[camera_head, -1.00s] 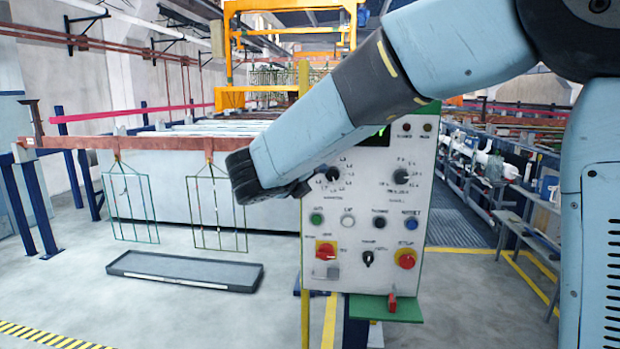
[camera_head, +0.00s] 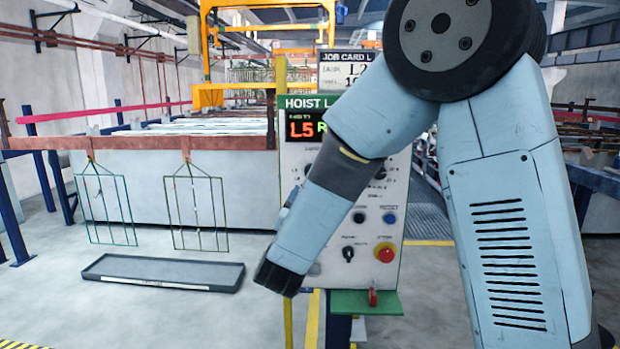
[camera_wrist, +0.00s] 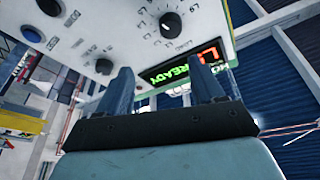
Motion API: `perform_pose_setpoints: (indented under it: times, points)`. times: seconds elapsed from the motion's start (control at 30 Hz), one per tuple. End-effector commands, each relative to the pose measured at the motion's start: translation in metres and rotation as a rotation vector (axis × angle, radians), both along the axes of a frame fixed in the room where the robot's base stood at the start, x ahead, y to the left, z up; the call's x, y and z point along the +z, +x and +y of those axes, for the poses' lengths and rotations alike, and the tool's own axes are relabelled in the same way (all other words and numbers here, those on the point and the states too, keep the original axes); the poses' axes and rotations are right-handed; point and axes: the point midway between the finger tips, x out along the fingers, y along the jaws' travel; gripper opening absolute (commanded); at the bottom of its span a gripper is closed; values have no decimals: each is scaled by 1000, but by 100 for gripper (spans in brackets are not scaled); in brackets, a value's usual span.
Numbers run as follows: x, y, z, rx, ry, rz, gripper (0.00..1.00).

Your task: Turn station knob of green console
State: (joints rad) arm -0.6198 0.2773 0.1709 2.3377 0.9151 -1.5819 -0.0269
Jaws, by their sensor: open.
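The green-topped console (camera_head: 305,103) stands upright, with a lit display (camera_head: 305,126) reading L5 and more green text.
The console also has a red button (camera_head: 385,253), a blue button (camera_head: 390,218) and a small black selector (camera_head: 348,253). A green shelf (camera_head: 345,302) juts out below. Wire racks (camera_head: 197,213) hang to the left above a grey tray (camera_head: 163,273).

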Motion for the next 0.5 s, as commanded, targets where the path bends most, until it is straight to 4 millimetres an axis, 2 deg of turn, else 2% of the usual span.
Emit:
perform_pose_setpoints:
  times: [0.1,0.2,0.33,0.5]
  points:
    - [-13,-7,1,-7,-260,-5,67]
    - [-19,-11,2,-15,-420,-15,67]
    - [-23,-15,3,-22,-536,-26,67]
    - [-21,-10,3,-27,-570,-31,67]
